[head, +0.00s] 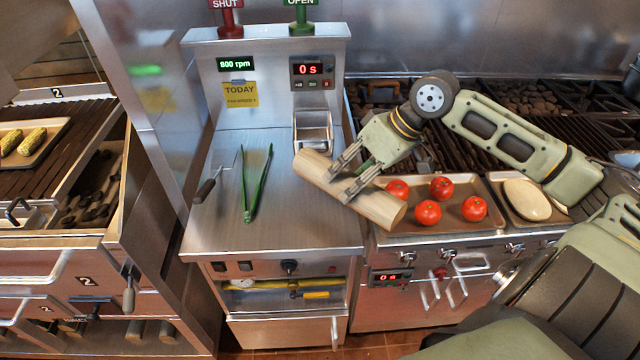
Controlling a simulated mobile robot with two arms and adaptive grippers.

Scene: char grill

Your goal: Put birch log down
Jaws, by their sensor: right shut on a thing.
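The birch log (381,208) is a pale round piece of wood, seen in the head view right of the middle. My right gripper (346,181) is shut on it near the log's middle, with the arm coming in from the right. The log lies slanted, its left end over the steel counter (290,225) and its right end by the tomato tray. I cannot tell whether the log touches the surface below. My left gripper is not in view.
A tray (455,231) with several tomatoes (428,212) and another with a pale oval item (527,199) are on the right. Green tongs (247,190) and a dark-handled tool (205,190) lie on the counter's left. The counter's front middle is clear.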

